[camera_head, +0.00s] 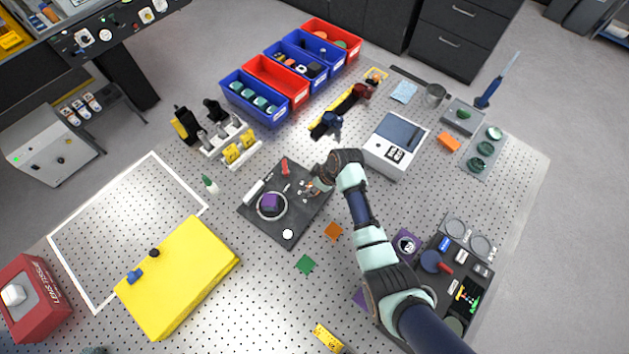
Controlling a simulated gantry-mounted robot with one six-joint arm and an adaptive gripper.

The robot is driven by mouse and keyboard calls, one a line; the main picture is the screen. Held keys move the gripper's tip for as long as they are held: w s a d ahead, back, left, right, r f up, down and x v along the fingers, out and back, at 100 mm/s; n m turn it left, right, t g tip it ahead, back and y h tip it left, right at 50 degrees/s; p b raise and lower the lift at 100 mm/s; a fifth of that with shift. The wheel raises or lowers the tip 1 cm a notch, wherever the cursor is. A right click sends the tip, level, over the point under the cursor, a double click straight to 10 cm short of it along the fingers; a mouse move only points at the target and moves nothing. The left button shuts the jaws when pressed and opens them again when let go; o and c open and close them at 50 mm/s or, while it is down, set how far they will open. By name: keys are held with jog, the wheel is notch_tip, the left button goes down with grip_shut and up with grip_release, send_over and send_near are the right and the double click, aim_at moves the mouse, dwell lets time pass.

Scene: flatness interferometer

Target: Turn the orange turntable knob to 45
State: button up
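A dark square plate (262,226) lies near the middle of the perforated table in the head view. On it sits a round turntable with a pale ring (262,216) and a purple block (270,202) at its centre. I cannot clearly make out an orange knob or its scale; small orange-red bits show close to my gripper. My gripper (314,187) is over the plate's right part, to the right of the turntable. Its fingers are too small to tell whether they are open or shut, or whether they touch anything.
A small red upright part (285,167), a white cylinder (255,190) and a white ball (288,234) are on the plate. A yellow box (185,275) stands lower left, a white instrument (397,145) upper right. Blue and red bins (277,85) line the back.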

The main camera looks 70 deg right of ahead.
jog(key=shift+r+m+h+p, duration=0.1)
jog(key=shift+m+h+p, duration=0.25)
jog(key=shift+m, duration=0.55)
jog(key=o, duration=1.1)
jog(key=shift+o, duration=0.2)
jog(key=v, duration=1.2)
